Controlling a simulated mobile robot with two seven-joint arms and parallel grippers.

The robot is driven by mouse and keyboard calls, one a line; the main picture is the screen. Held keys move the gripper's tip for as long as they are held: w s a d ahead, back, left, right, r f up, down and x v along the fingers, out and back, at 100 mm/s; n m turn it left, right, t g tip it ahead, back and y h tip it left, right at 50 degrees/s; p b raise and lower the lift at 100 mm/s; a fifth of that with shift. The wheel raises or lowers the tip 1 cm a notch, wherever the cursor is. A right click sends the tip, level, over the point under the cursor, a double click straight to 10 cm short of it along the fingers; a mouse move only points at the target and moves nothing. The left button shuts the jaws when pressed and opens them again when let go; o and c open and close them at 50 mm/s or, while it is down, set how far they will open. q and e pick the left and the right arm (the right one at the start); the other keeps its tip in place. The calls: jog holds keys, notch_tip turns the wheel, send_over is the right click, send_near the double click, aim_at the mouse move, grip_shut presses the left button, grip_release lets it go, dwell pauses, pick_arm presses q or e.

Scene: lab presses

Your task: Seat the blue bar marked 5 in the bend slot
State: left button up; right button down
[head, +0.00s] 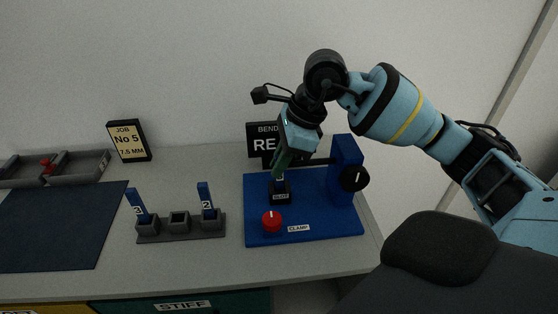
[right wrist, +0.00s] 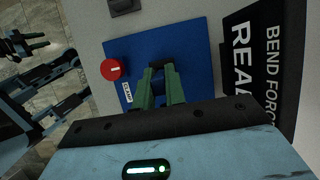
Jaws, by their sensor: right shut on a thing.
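My right gripper (head: 281,170) points down over the black slot block (head: 281,197) on the blue bend press (head: 318,222). Its green fingers, also seen in the right wrist view (right wrist: 160,88), are shut on the blue bar. The bar is almost wholly hidden by the fingers, and its mark cannot be read. The fingertips are right at the top of the block; how deep the bar sits cannot be told. In the right wrist view, a dark gripper that looks like my left one (right wrist: 32,45) shows at the left edge; its jaw state is unclear.
A grey rack (head: 180,233) holds two blue bars (head: 137,204) (head: 206,196); its middle socket is empty. The press has a red clamp knob (head: 272,221) and a black side knob (head: 355,179). A job card (head: 129,141) reads No 5. A dark mat (head: 60,228) lies left.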

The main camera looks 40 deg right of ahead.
jog(key=c, duration=1.5)
grip_release()
jog(key=shift+c, duration=0.2)
jog(key=shift+o, duration=0.4)
jog(key=shift+r, duration=0.3)
jog(key=v, duration=1.1)
jog(key=shift+r+p, duration=0.35)
jog(key=shift+p, duration=0.1)
jog(key=shift+s+d+f, duration=0.1)
jog(key=shift+s, duration=0.05)
